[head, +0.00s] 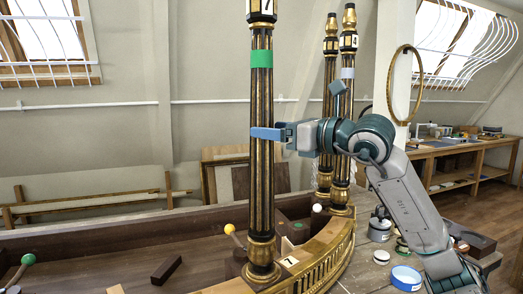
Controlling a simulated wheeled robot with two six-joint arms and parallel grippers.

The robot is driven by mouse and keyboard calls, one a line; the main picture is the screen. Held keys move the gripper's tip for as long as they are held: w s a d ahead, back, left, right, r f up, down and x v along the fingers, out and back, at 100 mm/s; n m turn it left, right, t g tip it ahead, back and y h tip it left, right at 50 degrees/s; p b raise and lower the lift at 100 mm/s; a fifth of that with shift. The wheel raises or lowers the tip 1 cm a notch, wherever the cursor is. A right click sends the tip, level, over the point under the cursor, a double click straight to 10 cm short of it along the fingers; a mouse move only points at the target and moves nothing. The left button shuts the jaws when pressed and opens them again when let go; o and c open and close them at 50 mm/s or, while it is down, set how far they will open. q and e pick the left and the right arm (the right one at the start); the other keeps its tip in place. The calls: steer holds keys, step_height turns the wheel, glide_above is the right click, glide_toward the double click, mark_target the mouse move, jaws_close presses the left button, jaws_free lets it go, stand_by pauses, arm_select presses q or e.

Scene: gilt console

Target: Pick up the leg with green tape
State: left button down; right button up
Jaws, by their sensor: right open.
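The leg with green tape (262,95) is a tall black fluted leg with gold trim, standing upright on the gilt console (333,255). Its green band sits in the upper part, and its top is cut off by the picture's edge. My right gripper (266,134) is open at the leg, below the green band. My left gripper is not in view.
Two similar legs stand behind to the right, one with a pale band (347,73). A yellow-knobbed tool (230,230), a dark block (166,270) and a green-knobbed tool (27,260) are at the left. A blue tape roll (406,278) and pots are at the right.

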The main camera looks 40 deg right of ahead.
steer(key=shift+w+a+p, duration=0.15)
steer(key=shift+w+p, duration=0.15)
steer(key=shift+p, duration=0.05)
arm_select(q)
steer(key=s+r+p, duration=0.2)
steer(key=p, duration=0.1)
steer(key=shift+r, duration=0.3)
arm_select(e)
steer(key=x, duration=0.2)
steer(key=f+x, duration=0.1)
steer(key=x, duration=0.1)
steer(key=shift+w+a, duration=0.2)
steer(key=shift+r, duration=0.1)
steer(key=c, duration=1.1)
steer(key=shift+r, duration=0.15)
steer(key=shift+c, duration=0.2)
